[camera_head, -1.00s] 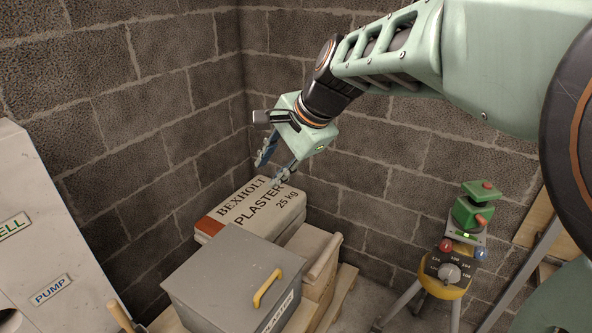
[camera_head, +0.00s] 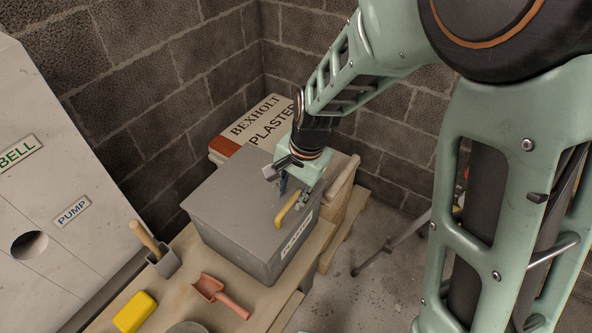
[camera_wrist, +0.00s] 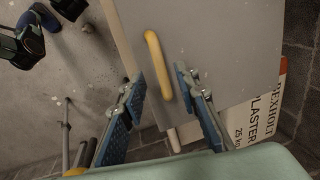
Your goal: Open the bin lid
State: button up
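The grey bin (camera_head: 235,248) is a box with a flat grey lid (camera_head: 232,190), which lies shut on it. A yellow bar handle (camera_head: 287,212) is on the lid near its right edge. My gripper (camera_head: 294,190) points down just above the handle in the head view, with its fingers apart. In the wrist view the handle (camera_wrist: 157,62) runs into the gap between the two blue-padded fingers of my gripper (camera_wrist: 160,82), and the lid (camera_wrist: 215,45) fills the upper middle. The gripper is open and holds nothing. I cannot tell whether a finger touches the handle.
Plaster bags (camera_head: 250,127) lie behind the bin against the block wall. A white pump housing (camera_head: 60,215) is at left.

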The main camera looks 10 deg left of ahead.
aim_at(288, 205)
jog(key=shift+w+a+f, duration=0.1)
jog(key=shift+a+f, duration=0.1)
jog(key=shift+f, duration=0.65)
jog(key=shift+a+f, duration=0.15)
jog(key=shift+f, duration=0.65)
grip_shut()
